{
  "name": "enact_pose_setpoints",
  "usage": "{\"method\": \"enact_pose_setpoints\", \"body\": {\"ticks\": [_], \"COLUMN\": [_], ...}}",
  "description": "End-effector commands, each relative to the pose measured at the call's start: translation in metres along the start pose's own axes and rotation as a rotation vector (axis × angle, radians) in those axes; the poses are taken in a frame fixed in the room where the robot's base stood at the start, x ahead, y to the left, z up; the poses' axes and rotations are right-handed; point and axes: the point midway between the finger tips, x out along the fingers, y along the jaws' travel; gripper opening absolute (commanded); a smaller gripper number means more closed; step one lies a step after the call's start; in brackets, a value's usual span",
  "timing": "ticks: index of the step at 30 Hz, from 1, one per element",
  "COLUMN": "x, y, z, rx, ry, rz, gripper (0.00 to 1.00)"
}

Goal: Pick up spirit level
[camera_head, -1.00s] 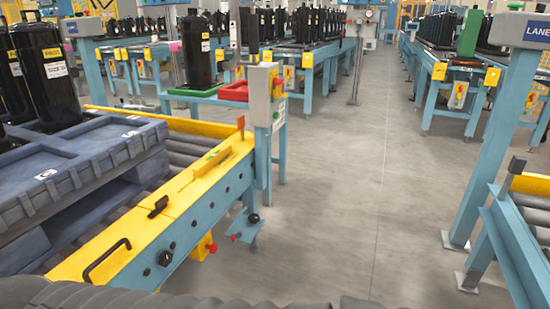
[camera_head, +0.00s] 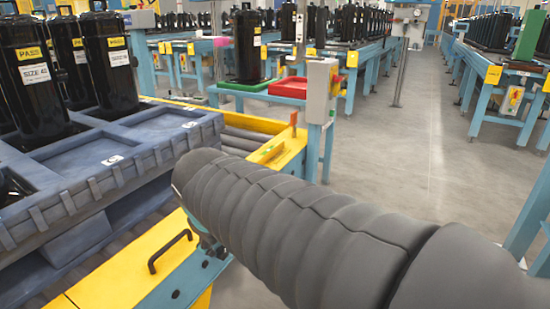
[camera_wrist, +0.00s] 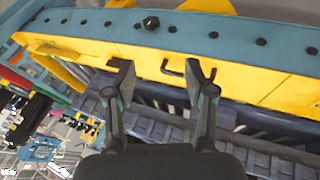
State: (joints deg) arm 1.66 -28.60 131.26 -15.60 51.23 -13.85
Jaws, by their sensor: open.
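The spirit level looks to be the slim yellow bar (camera_head: 268,152) lying on the yellow top rail (camera_head: 172,262) of the conveyor, just beyond my sleeved arm in the head view. It is nearly the same yellow as the rail, and my arm borders or covers its near side. I cannot pick it out surely in the wrist view. My gripper (camera_wrist: 160,78) is open and empty in the wrist view, its two fingers apart over the rail's inner edge, with a black handle (camera_wrist: 172,68) showing between them. My arm hides the gripper in the head view.
A grey-blue pallet (camera_head: 168,128) with black compressors (camera_head: 108,60) stands left of the rail. A black handle (camera_head: 170,250) rises from the rail. A grey control post (camera_head: 320,95) and red tray (camera_head: 288,87) stand beyond. The floor aisle at right is clear.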

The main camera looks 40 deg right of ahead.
Motion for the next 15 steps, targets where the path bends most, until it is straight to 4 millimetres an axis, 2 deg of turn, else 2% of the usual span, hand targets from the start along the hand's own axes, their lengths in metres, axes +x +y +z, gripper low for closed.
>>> {"method": "enact_pose_setpoints", "body": {"ticks": [1, 3, 8, 15], "x": [0.013, 0.025, 0.057, 0.118], "y": [0.017, 0.041, 0.097, 0.177], "z": [-0.011, -0.027, -0.063, -0.112], "rx": [-0.069, -0.183, -0.442, -0.837], "ry": [-0.026, -0.060, -0.152, -0.326], "rz": [0.036, 0.090, 0.197, 0.320], "gripper": [0.54, 0.54, 0.54, 0.54]}}
